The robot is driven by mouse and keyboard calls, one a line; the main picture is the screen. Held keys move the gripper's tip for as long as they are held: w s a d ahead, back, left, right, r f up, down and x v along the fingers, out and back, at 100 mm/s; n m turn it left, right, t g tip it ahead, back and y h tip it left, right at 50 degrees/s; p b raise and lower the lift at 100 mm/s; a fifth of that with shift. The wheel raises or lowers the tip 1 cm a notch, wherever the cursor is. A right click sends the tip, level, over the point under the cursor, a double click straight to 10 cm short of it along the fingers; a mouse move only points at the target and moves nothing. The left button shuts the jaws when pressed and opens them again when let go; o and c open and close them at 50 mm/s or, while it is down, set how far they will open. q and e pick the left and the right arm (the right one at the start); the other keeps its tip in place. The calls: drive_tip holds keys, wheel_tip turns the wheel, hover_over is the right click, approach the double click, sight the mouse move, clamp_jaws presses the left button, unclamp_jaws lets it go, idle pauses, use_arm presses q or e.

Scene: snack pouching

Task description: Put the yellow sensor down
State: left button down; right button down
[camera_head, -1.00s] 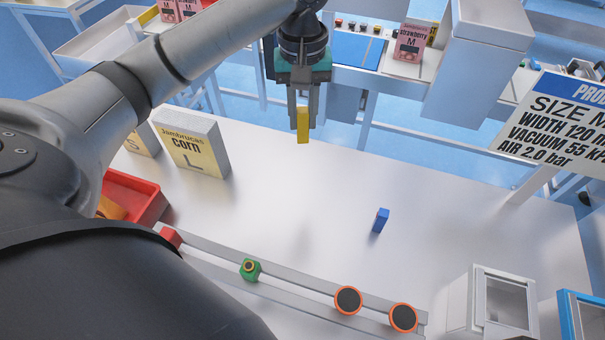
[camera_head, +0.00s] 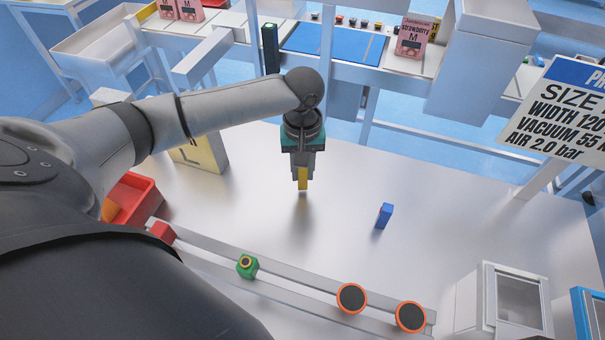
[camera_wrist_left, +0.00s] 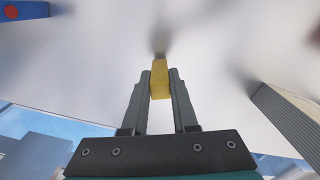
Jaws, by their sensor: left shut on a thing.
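My left gripper (camera_head: 303,172) is shut on the yellow sensor (camera_head: 303,184), a small yellow block. The sensor hangs upright below the fingers, over the white table (camera_head: 260,215) near its middle. In the left wrist view, the fingers of the left gripper (camera_wrist_left: 159,88) clamp the yellow sensor (camera_wrist_left: 160,78) from both sides, with the pale table top beyond it. A dark shadow shows close to the sensor's end; I cannot tell whether it touches the table. My right gripper is not in view.
A blue block (camera_head: 384,215) stands to the right. The rail (camera_head: 300,287) at the front carries a red block, a green part (camera_head: 247,266) and two orange-rimmed discs. A corn box (camera_head: 208,150) and a red bin (camera_head: 135,187) are at left.

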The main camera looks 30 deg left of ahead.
use_arm(q)
drive_tip(key=shift+f, duration=0.7)
drive_tip(key=c, duration=0.7)
unclamp_jaws()
drive_tip(key=shift+f, duration=0.15)
drive_tip(key=shift+r, duration=0.25)
wheel_tip(320, 180, up, 11)
drive_tip(key=shift+f+p, duration=0.1)
drive_tip(key=shift+p, duration=0.9)
drive_tip(key=shift+r, duration=0.55)
